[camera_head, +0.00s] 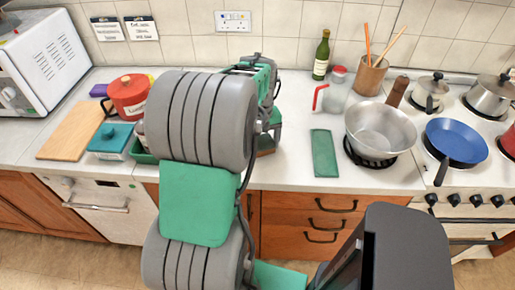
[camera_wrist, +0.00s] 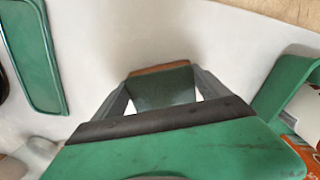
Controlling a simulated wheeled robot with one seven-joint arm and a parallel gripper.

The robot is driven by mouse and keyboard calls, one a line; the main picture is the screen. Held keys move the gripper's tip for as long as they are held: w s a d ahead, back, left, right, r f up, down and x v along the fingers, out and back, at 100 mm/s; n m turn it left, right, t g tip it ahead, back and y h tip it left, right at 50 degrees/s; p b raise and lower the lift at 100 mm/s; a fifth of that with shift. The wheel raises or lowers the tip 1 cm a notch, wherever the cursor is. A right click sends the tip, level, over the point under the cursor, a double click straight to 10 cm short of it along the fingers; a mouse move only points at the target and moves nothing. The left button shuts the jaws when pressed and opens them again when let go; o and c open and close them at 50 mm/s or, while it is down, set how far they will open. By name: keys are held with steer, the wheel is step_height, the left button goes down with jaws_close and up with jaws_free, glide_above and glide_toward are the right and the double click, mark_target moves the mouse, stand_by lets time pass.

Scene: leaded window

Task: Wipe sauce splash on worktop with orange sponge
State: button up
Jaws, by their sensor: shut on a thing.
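My gripper (camera_wrist: 163,90) is shut on a block-shaped sponge (camera_wrist: 165,71) in the wrist view. The sponge has a dark green face towards the camera and an orange-brown edge at its far side. The gripper is low over the white worktop (camera_wrist: 230,40); I cannot tell whether the sponge touches it. In the head view my arm hides most of the gripper, and a small brownish bit of the sponge (camera_head: 266,145) shows beside the arm, near the worktop's front. No sauce splash shows in either view; part of the worktop is hidden behind my arm and the sponge.
A flat green tray or mat (camera_head: 324,153) lies right of the gripper, with a pan (camera_head: 380,128) beyond it. A green container (camera_wrist: 285,88) is close on the other side. A teal-lidded box (camera_head: 111,138), red pot (camera_head: 129,94) and wooden board (camera_head: 73,130) stand left.

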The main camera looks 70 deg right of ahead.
mark_target(260, 136)
steer(key=shift+d+f, duration=0.2)
steer(key=shift+d, duration=0.2)
steer(key=shift+w+d+r, duration=0.1)
steer(key=shift+w+d, duration=0.05)
steer(key=shift+d, duration=0.35)
steer(key=shift+w+d, duration=0.15)
steer(key=shift+d, duration=0.45)
steer(key=shift+w+d, duration=0.15)
steer(key=shift+d, duration=0.25)
steer(key=shift+d+f, duration=0.15)
steer(key=shift+f, duration=0.05)
steer(key=shift+w+d, duration=0.1)
steer(key=shift+d, duration=0.2)
steer(key=shift+a, duration=0.25)
steer(key=shift+s+a, duration=0.25)
steer(key=shift+a, duration=0.85)
steer(key=shift+s+a, duration=0.25)
steer(key=shift+a, duration=0.8)
steer(key=shift+s+a, duration=0.25)
steer(key=shift+a, duration=0.85)
steer(key=shift+s+a+r, duration=0.1)
steer(key=shift+a+r, duration=0.15)
steer(key=shift+r, duration=0.05)
step_height(260, 136, up, 8)
steer(key=p, duration=0.5)
steer(key=shift+f, duration=0.15)
steer(key=shift+d, duration=0.1)
